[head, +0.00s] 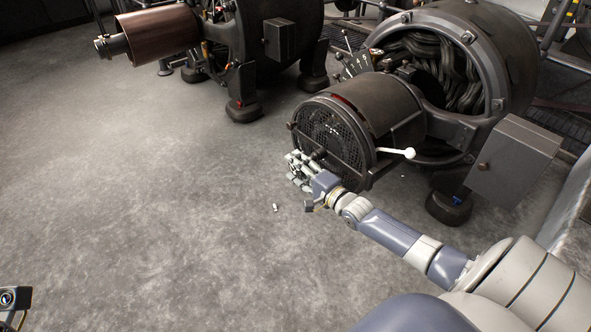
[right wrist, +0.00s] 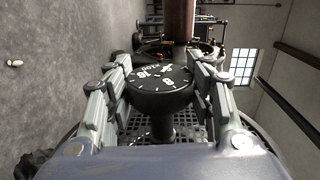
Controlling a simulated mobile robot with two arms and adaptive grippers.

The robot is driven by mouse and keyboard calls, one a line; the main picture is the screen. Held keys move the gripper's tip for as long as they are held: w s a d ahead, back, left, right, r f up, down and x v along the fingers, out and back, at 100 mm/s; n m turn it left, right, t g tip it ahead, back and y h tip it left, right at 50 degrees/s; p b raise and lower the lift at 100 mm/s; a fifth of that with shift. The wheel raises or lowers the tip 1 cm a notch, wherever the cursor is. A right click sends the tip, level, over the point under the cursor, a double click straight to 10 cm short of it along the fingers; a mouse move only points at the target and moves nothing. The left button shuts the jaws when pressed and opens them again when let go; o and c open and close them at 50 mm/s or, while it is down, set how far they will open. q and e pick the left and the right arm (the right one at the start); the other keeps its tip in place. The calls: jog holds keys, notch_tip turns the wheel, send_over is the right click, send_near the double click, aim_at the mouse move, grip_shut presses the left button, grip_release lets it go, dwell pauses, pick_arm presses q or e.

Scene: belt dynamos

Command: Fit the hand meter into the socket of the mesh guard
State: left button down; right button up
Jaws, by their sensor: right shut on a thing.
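The hand meter (right wrist: 160,90), a round black dial with white numbers and a dark stem, sits between the fingers of my right gripper (right wrist: 160,95) in the right wrist view. The gripper is shut on it. In the head view my right gripper (head: 299,170) is in front of the lower left of the mesh guard (head: 330,132), a round dark mesh on a brown drum's end. The mesh also shows behind the stem in the right wrist view (right wrist: 193,132). I cannot tell whether the stem touches the socket. My left gripper's fingers are out of view.
A white-knobbed lever (head: 408,153) sticks out beside the drum. A grey box (head: 513,160) is mounted at right. Another machine with a brown cylinder (head: 160,32) stands at the back. A small pale object (head: 275,207) lies on the otherwise open floor.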

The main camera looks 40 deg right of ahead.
jog(key=shift+d+r, duration=0.1)
jog(key=shift+d, duration=0.05)
jog(key=o, duration=1.4)
jog(key=shift+c, duration=0.2)
jog(key=shift+s, duration=0.1)
jog(key=shift+s, duration=0.3)
jog(key=s+d, duration=0.1)
jog(key=s, duration=1)
jog(key=shift+r, duration=0.35)
